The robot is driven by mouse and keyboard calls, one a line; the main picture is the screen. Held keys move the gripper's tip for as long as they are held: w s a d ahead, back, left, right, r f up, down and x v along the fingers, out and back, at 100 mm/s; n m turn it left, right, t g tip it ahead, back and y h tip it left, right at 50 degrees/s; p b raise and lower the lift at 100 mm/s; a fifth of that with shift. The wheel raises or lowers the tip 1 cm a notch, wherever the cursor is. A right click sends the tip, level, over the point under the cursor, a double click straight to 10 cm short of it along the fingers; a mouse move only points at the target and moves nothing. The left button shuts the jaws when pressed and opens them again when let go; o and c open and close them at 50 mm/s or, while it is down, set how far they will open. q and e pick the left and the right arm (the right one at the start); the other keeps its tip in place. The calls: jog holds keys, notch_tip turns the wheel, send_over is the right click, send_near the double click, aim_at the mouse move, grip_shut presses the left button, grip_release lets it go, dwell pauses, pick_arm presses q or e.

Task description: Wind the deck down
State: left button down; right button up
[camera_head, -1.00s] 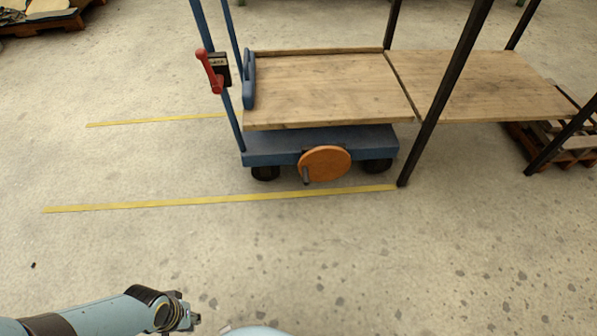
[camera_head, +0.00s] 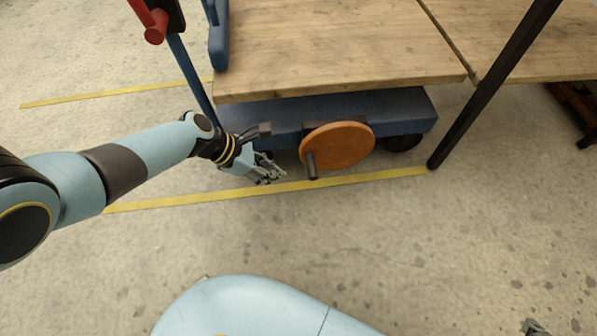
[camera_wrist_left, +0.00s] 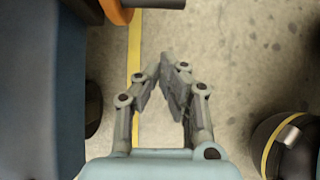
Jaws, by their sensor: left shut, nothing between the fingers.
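The trolley's wooden deck (camera_head: 330,45) lies flat above its blue base (camera_head: 405,108). An orange hand wheel (camera_head: 345,143) is on the base's near side, with a dark crank handle (camera_head: 312,166) sticking out at its lower left. My left gripper (camera_head: 281,177) is shut and empty, just left of the crank handle and apart from it. In the left wrist view the gripper (camera_wrist_left: 174,68) has its fingertips close together. The wheel's edge (camera_wrist_left: 118,13) and the handle (camera_wrist_left: 160,4) show at the top of that view. My right gripper is not clearly seen.
A red lever (camera_head: 153,22) and a blue push handle (camera_head: 218,40) are at the trolley's left end. A wooden-topped table (camera_head: 510,35) adjoins the deck; its dark leg (camera_head: 490,92) stands right of the wheel. Yellow floor tape (camera_head: 180,200) runs in front. The near floor is open.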

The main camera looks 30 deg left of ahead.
notch_tip(320, 180, down, 4)
jog(key=t+b, duration=0.4)
jog(key=t, duration=0.1)
pick_arm(q)
jog(key=b+x, duration=0.2)
jog(key=x, duration=0.7)
pick_arm(e)
jog(key=w+a+r+n+t+y, duration=0.1)
jog(key=w+r+t, duration=0.4)
jog(key=r, duration=0.2)
pick_arm(q)
jog(key=r, duration=0.2)
jog(key=r+p, duration=0.1)
jog(key=r, duration=0.1)
jog(key=shift+w+d, duration=0.1)
jog(key=shift+d, duration=0.2)
pick_arm(e)
jog(key=s+f+g, duration=0.2)
jog(key=f, duration=0.1)
jog(key=shift+s+f, duration=0.3)
jog(key=shift+s, duration=0.05)
jog(key=shift+g, duration=0.3)
